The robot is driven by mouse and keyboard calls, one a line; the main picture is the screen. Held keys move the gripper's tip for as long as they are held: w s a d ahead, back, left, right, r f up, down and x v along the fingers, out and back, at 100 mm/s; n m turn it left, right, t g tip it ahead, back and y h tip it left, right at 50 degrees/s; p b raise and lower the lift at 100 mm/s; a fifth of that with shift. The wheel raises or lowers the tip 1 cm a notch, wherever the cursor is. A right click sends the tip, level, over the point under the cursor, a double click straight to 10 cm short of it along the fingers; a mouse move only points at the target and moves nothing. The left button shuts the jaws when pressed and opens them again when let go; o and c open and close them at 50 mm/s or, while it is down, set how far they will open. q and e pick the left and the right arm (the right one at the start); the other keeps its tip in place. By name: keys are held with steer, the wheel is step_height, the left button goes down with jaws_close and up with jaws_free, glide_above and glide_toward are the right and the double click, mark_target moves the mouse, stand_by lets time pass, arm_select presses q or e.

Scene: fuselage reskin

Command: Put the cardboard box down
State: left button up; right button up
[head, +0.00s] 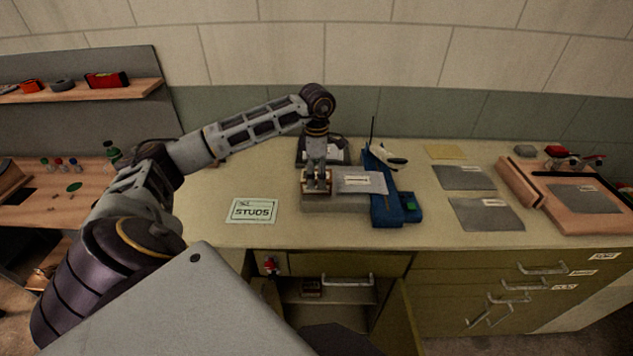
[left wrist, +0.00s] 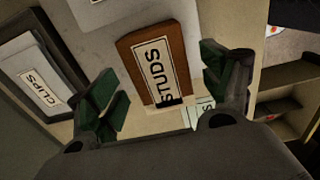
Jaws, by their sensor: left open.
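The small brown cardboard box (left wrist: 135,46) with a white STUDS label lies between the spread green fingers of my left gripper (left wrist: 165,82) in the left wrist view. In the head view the left gripper (head: 317,187) points straight down over the box (head: 305,186), which seems to rest on a grey block (head: 335,203) on the bench. The fingers are open, with a gap visible on each side of the box. The gripper hides part of the box in the head view. My right gripper is not in view.
A pale green STUDS card (head: 252,210) lies on clear bench (head: 225,185) left of the block. A dark tray with a CLIPS label (left wrist: 40,88) is behind. A blue tool stand (head: 385,195) stands close right. An open cupboard (head: 330,290) is below.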

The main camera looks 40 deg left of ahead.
arm_select(q)
steer(key=shift+f, duration=1.3)
steer(key=shift+c, duration=0.4)
steer(key=c, duration=1.4)
steer(key=shift+c, duration=0.5)
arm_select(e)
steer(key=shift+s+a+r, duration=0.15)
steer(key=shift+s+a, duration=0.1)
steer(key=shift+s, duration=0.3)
